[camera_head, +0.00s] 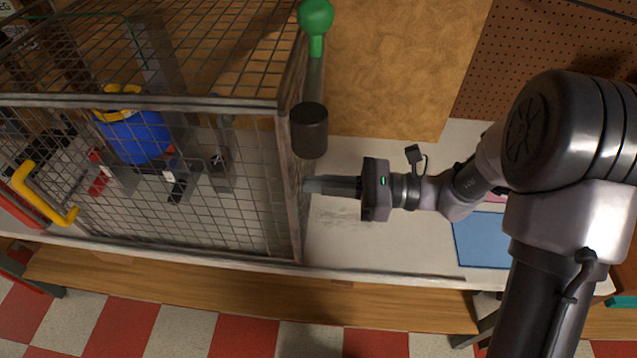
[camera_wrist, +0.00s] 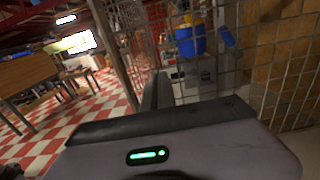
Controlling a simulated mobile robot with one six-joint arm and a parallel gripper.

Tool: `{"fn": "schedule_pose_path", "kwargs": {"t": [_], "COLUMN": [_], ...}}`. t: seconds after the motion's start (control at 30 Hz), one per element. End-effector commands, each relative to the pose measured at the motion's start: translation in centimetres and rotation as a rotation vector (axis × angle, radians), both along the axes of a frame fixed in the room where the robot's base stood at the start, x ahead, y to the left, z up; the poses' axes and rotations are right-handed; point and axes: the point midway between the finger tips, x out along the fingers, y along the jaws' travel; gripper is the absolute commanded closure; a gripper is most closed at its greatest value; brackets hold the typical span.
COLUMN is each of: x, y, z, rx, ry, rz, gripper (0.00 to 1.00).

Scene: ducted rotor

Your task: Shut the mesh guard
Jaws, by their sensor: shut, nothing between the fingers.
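The mesh guard (camera_head: 215,215) is a grey wire-mesh panel on the front of a mesh cage at the left of the head view. A yellow handle (camera_head: 45,195) is at its left part. I cannot tell how far the guard stands open. My gripper (camera_head: 312,185) is shut and empty. Its tips point left, close beside the right edge of the cage, far from the yellow handle; I cannot tell if they touch the cage. In the wrist view my shut fingers (camera_wrist: 157,92) point toward the mesh. The handle does not clearly show there.
Inside the cage stands a blue container (camera_head: 135,135) with yellow on top. A black cylinder (camera_head: 309,130) and a green knob (camera_head: 316,17) are at the cage's right edge. A blue sheet (camera_head: 482,240) lies on the bench at right. Checkered floor (camera_head: 180,325) is open in front.

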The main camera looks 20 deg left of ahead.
Motion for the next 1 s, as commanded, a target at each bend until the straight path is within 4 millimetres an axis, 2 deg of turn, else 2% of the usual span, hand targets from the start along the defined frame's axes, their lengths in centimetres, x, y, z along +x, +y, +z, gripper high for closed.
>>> {"fn": "schedule_pose_path", "kwargs": {"t": [0.2, 0.33, 0.8, 1.0], "x": [0.0, -0.4, -2.9, -3.4], "y": [0.2, 1.4, 11.5, 14.0], "z": [0.0, 0.1, 0.1, 0.0], "rx": [0.000, 0.000, 0.000, 0.000], "ry": [0.000, 0.000, 0.000, 0.000], "rz": [0.001, 0.003, 0.005, 0.002], "gripper": [1.00, 1.00, 1.00, 1.00]}}
